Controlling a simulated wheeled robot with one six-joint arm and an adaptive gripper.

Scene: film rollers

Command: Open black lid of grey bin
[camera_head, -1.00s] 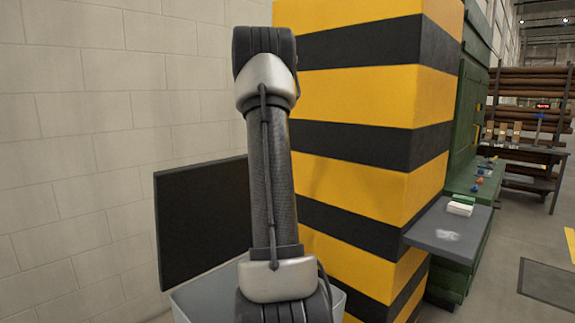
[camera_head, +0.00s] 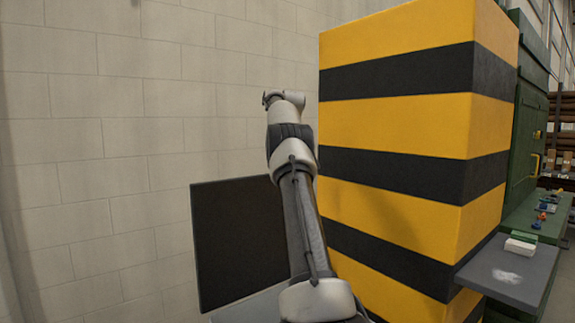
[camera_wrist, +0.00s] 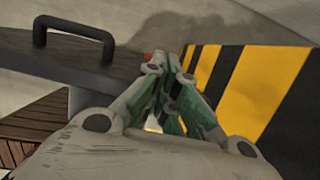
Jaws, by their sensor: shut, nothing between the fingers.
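The black lid (camera_head: 238,240) stands upright, tilted back, at the wall side of the grey bin (camera_head: 252,307). Only a small piece of the bin's top shows at the bottom of the head view; its inside is out of sight. In the wrist view a dark panel (camera_wrist: 55,68) with a black bar handle (camera_wrist: 75,32) lies to the left of my gripper and looks like the lid. My gripper (camera_wrist: 168,72) is shut and empty, apart from the handle. In the head view my arm passes in front of the lid's right edge and hides the gripper.
A yellow and black striped pillar (camera_head: 400,130) stands close on the right. A pale block wall (camera_head: 120,130) is behind the bin. A grey shelf (camera_head: 505,275) juts out beyond the pillar. Brown slats (camera_wrist: 45,125) show low left in the wrist view.

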